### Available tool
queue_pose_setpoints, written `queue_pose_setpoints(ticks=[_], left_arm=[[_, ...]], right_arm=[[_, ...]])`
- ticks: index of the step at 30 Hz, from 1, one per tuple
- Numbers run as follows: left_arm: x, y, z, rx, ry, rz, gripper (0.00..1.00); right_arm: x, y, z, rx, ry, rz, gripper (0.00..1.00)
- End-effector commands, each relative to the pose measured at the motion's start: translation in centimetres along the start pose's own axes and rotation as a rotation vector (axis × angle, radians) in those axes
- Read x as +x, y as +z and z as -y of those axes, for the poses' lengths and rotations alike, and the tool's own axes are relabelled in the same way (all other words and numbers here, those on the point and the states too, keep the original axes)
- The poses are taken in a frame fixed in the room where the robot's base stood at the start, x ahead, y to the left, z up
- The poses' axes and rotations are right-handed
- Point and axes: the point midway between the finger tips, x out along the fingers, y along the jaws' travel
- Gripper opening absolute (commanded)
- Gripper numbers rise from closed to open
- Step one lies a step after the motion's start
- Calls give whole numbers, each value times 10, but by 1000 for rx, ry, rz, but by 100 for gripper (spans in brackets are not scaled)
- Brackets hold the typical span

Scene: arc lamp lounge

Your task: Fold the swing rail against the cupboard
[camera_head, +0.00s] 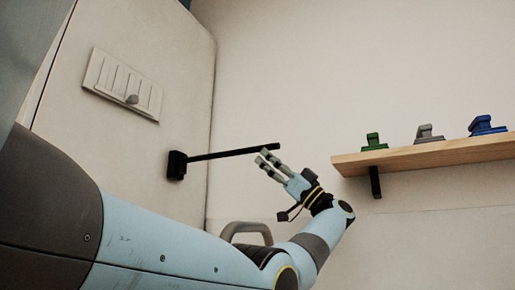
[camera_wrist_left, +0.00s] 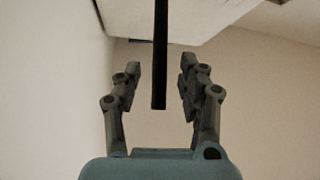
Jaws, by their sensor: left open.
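The swing rail (camera_head: 235,153) is a thin black bar in the head view. It sticks out to the right from a black bracket (camera_head: 176,165) on the pale cupboard (camera_head: 180,60). My left gripper (camera_head: 265,156) is open at the rail's free end. In the left wrist view, the rail (camera_wrist_left: 160,45) comes down from the top and its end lies between the two spread fingers of the left gripper (camera_wrist_left: 160,78). Gaps show on both sides, so the fingers do not appear to touch it. My right gripper is not in view.
At right, a wooden shelf (camera_head: 430,154) carries a green, a grey and a blue object. Bare wall lies between the cupboard and the shelf.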

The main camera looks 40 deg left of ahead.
Motion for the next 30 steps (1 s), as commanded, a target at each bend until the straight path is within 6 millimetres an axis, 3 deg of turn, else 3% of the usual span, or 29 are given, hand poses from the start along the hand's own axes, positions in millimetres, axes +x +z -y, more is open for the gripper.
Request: queue_pose_setpoints(ticks=[3, 9, 20, 27, 30], left_arm=[[23, 0, 0, -1, -3, 0, 41], [46, 0, 0, 0, 0, 1, 41], [51, 1, 0, 1, 1, 0, 40], [51, 0, 0, 0, 1, 1, 8], [51, 0, 0, 0, 1, 0, 0]], right_arm=[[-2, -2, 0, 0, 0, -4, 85], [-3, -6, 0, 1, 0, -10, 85], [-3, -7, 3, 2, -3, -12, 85], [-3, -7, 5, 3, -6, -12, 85], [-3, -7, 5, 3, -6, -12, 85]])
